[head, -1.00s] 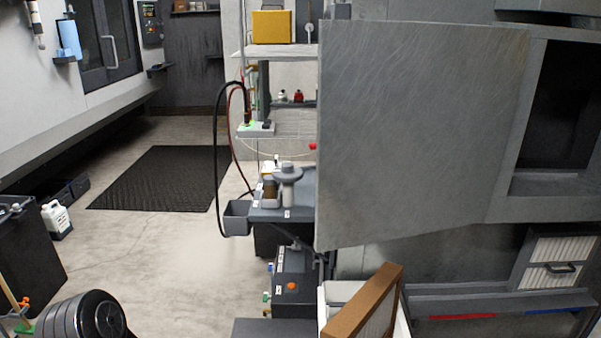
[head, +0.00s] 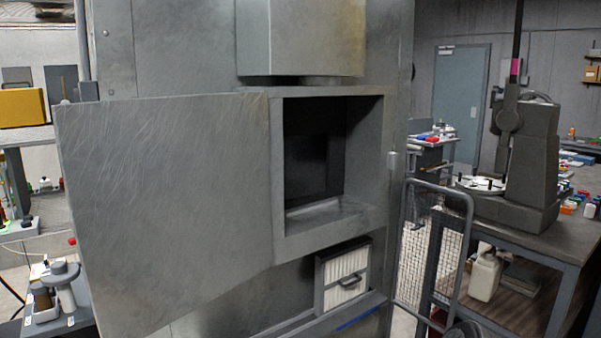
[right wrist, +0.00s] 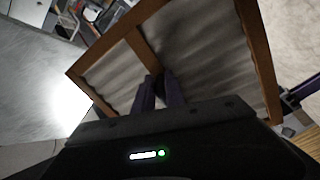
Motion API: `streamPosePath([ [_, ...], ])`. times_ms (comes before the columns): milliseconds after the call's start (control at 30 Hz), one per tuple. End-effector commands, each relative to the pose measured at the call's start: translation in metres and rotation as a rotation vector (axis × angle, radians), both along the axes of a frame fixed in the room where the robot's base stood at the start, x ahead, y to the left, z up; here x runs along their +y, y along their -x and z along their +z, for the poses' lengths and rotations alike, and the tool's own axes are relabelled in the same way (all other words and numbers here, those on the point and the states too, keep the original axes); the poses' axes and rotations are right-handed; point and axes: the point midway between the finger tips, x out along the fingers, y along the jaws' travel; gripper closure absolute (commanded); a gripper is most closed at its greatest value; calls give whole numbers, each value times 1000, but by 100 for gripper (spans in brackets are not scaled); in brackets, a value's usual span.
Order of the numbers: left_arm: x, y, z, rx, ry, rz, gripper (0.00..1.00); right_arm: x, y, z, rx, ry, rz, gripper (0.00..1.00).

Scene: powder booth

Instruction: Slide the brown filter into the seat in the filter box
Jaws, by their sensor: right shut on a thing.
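The brown filter (right wrist: 225,62) fills much of the right wrist view, tilted, with a brown frame and grey pleated faces. My right gripper (right wrist: 158,86) is shut on its middle bar. In the head view the filter box (head: 378,165) is open, its door (head: 165,205) swung out to the left. The box opening is dark inside, with a lighter ledge at the bottom; the seat cannot be made out. Neither gripper nor the brown filter shows in the head view now. My left gripper is in no current view.
A white pleated filter (head: 343,277) in a dark handled frame stands below the opening, above a ledge with a blue strip (head: 357,317). A mesh cart (head: 437,250) and a workbench (head: 540,235) stand to the right. The open door juts out on the left.

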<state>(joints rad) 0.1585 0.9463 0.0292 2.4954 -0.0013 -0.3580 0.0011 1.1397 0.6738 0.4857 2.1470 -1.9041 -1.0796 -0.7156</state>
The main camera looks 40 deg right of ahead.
Motion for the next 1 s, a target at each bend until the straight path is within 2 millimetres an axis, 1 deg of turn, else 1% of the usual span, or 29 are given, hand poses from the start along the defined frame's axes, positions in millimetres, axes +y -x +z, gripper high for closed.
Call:
streamPosePath([
  [267, 0, 0, 0, 0, 0, 0, 64, 3, -1, 5, -1, -3, -33, 100],
  [467, 0, 0, 0, 0, 0, 0, 64, 8, -4, 12, 3, -5, -198, 100],
  [600, 0, 0, 0, 0, 0, 0, 64, 6, -3, 9, 5, -6, -341, 100],
  [700, 0, 0, 0, 0, 0, 0, 64, 3, -1, 3, 5, -5, -416, 100],
  [800, 0, 0, 0, 0, 0, 0, 64, 1, 0, 1, -1, -3, -448, 100],
  [1000, 0, 0, 0, 0, 0, 0, 64, 0, 0, 1, -3, 0, -451, 100],
])
